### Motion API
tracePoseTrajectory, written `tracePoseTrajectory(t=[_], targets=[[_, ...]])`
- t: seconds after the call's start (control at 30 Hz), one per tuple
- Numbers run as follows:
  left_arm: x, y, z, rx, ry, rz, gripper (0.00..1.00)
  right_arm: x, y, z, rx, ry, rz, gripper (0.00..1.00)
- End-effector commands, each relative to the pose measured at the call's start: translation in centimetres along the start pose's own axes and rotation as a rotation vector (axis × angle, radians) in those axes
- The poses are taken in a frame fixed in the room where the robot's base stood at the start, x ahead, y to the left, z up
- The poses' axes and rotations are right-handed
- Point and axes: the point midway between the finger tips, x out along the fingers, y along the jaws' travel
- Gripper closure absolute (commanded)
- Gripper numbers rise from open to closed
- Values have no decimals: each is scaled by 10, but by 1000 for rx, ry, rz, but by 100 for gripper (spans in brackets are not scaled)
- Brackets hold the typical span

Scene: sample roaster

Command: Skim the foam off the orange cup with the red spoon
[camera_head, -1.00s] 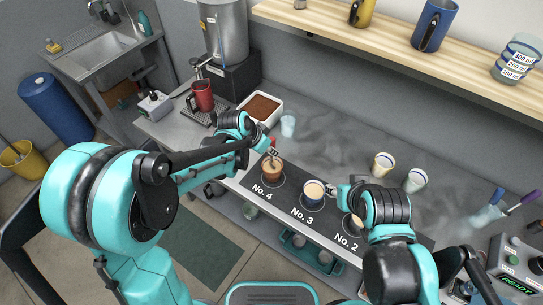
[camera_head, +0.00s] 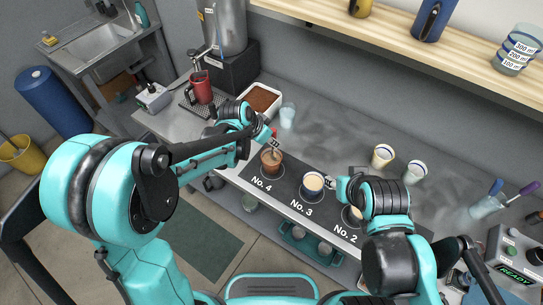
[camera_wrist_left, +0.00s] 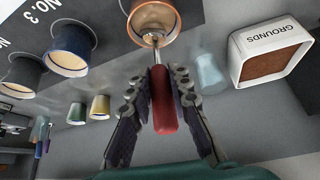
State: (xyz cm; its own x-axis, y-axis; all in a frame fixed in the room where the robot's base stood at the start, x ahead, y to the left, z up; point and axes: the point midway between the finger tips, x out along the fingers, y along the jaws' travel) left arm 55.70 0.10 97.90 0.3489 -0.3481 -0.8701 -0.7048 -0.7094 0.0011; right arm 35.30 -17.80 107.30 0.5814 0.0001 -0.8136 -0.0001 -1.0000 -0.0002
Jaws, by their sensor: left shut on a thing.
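The orange cup (camera_head: 271,163) stands upright on the No. 4 spot of the dark mat, with brown contents and paler foam. My left gripper (camera_head: 269,141) is just behind and above it, shut on the red spoon (camera_head: 276,132). In the left wrist view, the spoon's red handle (camera_wrist_left: 162,100) lies between the two fingers. Its metal shaft reaches to the orange cup (camera_wrist_left: 155,24) at the top; the bowl seems to be inside the cup and is hard to see. My right gripper (camera_head: 331,183) is beside the blue cup at No. 3; its fingers are too small to judge.
The blue cup (camera_head: 312,186) stands on No. 3. A cup on No. 2 (camera_head: 352,214) is partly hidden by my right arm. The white grounds box (camera_head: 278,112) and a clear glass (camera_head: 287,121) stand behind. Two cups (camera_head: 383,157) stand back right, with clear counter around.

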Motion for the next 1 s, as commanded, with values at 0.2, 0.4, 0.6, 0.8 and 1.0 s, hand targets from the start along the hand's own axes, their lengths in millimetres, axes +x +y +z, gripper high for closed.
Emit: tracePoseTrajectory(t=[0.2,0.4,0.6,0.8,1.0], targets=[[-7,-5,12,-1,0,-1,100,0,0,0,0,0,0,60],[-6,-5,12,1,0,0,100,0,0,0,0,0,0,60],[0,0,1,1,0,1,100,2,0,1,0,0,0,60],[4,2,-7,1,0,0,100,2,0,2,0,0,0,60],[0,0,0,-1,0,0,100,3,0,2,0,0,0,60]])
